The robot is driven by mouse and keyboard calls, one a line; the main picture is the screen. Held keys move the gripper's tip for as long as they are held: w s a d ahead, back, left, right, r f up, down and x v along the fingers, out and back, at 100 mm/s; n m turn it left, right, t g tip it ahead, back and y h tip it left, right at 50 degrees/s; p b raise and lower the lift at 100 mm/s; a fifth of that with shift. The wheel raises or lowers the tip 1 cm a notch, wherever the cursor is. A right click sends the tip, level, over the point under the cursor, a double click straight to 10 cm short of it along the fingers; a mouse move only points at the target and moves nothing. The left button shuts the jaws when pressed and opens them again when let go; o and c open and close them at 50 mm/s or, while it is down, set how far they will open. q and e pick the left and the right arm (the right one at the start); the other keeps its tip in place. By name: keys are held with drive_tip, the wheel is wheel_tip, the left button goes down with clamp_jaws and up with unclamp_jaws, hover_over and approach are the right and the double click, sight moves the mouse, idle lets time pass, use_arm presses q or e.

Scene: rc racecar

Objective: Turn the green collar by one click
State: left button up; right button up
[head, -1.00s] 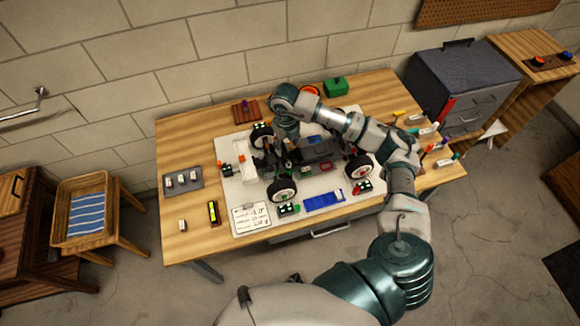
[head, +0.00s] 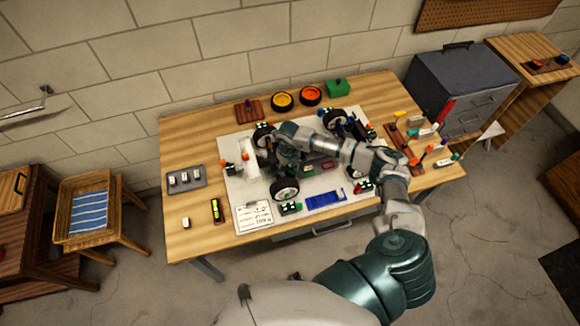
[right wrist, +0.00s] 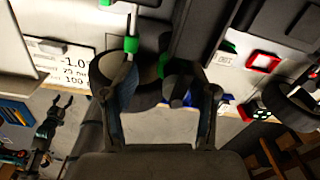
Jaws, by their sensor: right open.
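The RC car chassis (head: 318,168) lies on a pale mat in the middle of the table. My right gripper (head: 268,163) is over its left end in the head view, hiding parts there. In the right wrist view the open fingers (right wrist: 152,78) point toward dark car parts. A green collar (right wrist: 131,45) sits around a pale upright rod, just beyond the left fingertip. Another green bit (right wrist: 162,66) shows between the fingers, partly hidden by a dark part. Contact with the collar cannot be told. My left gripper is not in view.
A white card (head: 253,216) and a blue part (head: 325,201) lie in front of the car. Yellow (head: 282,101) and orange bowls (head: 310,95) and a green box (head: 338,88) stand at the back. Tools stand in a rack (head: 402,145) at right.

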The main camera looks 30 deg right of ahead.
drive_tip(key=c, duration=0.4)
drive_tip(key=shift+d, duration=0.35)
drive_tip(key=c, duration=0.4)
drive_tip(key=shift+d+f, duration=0.1)
drive_tip(key=shift+d, duration=0.3)
clamp_jaws()
drive_tip(key=shift+s+d+f, duration=0.1)
drive_tip(key=shift+d, duration=0.3)
drive_tip(key=shift+a+m, duration=0.1)
drive_tip(key=shift+m, duration=0.4)
drive_tip(key=shift+a+m, duration=0.25)
drive_tip(key=shift+m, duration=0.25)
drive_tip(key=m, duration=0.1)
drive_tip(key=m+p, duration=0.1)
drive_tip(key=shift+a+m, duration=0.4)
drive_tip(key=shift+d, duration=0.35)
drive_tip(key=shift+o, duration=2.2)
unclamp_jaws()
drive_tip(key=o, duration=0.4)
drive_tip(key=shift+c, duration=0.2)
drive_tip(key=shift+a+r, duration=0.15)
drive_tip(key=shift+r, duration=0.05)
wheel_tip(320, 180, up, 12)
drive_tip(key=shift+f, duration=0.25)
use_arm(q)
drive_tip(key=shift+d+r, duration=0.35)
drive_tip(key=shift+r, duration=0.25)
